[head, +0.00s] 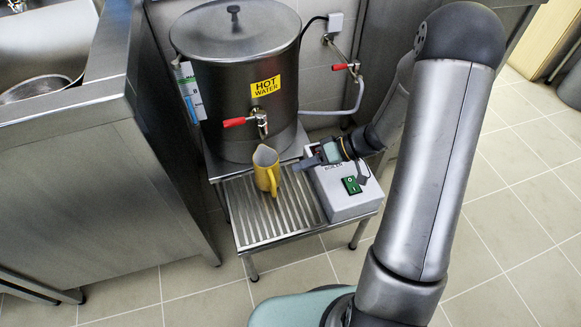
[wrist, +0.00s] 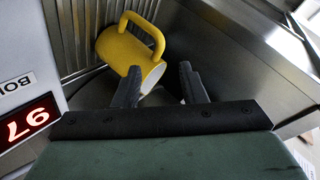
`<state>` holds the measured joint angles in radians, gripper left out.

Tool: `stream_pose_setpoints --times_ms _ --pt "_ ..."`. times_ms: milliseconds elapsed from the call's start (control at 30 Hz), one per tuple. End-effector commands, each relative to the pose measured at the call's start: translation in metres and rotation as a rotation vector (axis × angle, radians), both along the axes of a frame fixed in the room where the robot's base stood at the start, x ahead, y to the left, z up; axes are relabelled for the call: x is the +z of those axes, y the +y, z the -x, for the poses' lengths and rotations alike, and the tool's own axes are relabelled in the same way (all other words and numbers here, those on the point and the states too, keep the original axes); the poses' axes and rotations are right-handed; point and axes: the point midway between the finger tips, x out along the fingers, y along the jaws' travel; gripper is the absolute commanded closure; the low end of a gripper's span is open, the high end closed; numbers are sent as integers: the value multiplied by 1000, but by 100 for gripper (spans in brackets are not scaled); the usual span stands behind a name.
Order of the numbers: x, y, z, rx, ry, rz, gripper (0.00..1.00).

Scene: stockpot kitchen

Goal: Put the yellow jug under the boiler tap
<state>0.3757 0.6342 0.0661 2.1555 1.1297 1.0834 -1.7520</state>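The yellow jug (head: 268,172) stands upright on the ribbed drip tray (head: 251,222), in front of the steel boiler (head: 228,85). The boiler tap (head: 261,121), with a red lever, shows just above the jug in the head view; I cannot tell whether the spout is directly over its mouth. My gripper (head: 301,163) is to the jug's right, apart from it. In the wrist view my gripper (wrist: 160,80) is open, with its two fingers apart and the jug (wrist: 118,50) just beyond them, nearer the left finger. The jug's handle is visible there.
A grey control box (head: 342,190) with a green switch stands right of the tray, close below my gripper; its red display (wrist: 26,122) shows in the wrist view. A steel counter (head: 90,170) stands left. A pipe with a red valve (head: 345,67) is behind.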

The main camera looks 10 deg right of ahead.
Motion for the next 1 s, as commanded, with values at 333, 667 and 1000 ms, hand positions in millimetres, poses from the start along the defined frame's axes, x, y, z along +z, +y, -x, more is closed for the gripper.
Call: stream_pose_setpoints --times_ms 333,667,1000 --pt "46 4 54 56 199 197 62" --pt "104 -26 169 -220 414 818 62" --pt "117 -47 190 -428 374 966 62"
